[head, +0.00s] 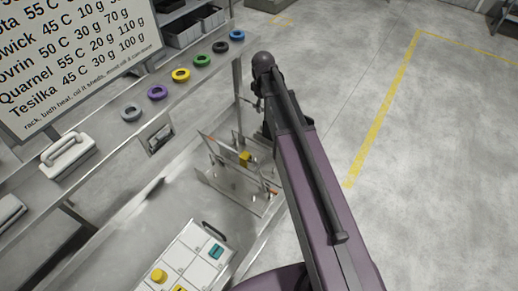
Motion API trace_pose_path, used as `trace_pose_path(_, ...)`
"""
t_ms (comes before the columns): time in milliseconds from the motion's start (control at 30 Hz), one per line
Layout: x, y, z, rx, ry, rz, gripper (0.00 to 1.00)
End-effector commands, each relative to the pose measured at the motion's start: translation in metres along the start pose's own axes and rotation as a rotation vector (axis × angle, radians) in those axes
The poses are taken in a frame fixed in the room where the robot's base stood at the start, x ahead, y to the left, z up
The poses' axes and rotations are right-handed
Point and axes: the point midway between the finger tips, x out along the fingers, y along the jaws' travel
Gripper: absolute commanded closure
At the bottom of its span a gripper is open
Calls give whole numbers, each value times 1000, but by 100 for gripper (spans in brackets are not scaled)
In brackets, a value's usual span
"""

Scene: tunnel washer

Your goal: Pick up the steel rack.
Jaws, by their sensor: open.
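The steel rack (232,190) stands on the grey steel bench, left of my arm in the head view. It has thin upright plates and rods, a yellow block (245,158) near its middle and small orange marks at its ends. My arm partly covers its right side. My gripper (258,104) shows only in small dark parts at the far end of my purple arm, beyond the rack and apart from it. It is open, with nothing seen in it; its fingers are mostly hidden.
A shelf above the bench holds a row of coloured rings (181,75) and a white handled block (68,155). A sign board (80,60) stands behind. A white control box (190,258) with buttons sits in front of the rack. Open floor (430,150) lies to the right.

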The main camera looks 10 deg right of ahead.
Motion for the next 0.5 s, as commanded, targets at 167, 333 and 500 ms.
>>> trace_pose_path(167,15,0,0,0,0,0,47)
trace_pose_path(333,19,0,0,1,0,0,47)
trace_pose_path(500,18,0,0,1,0,0,47)
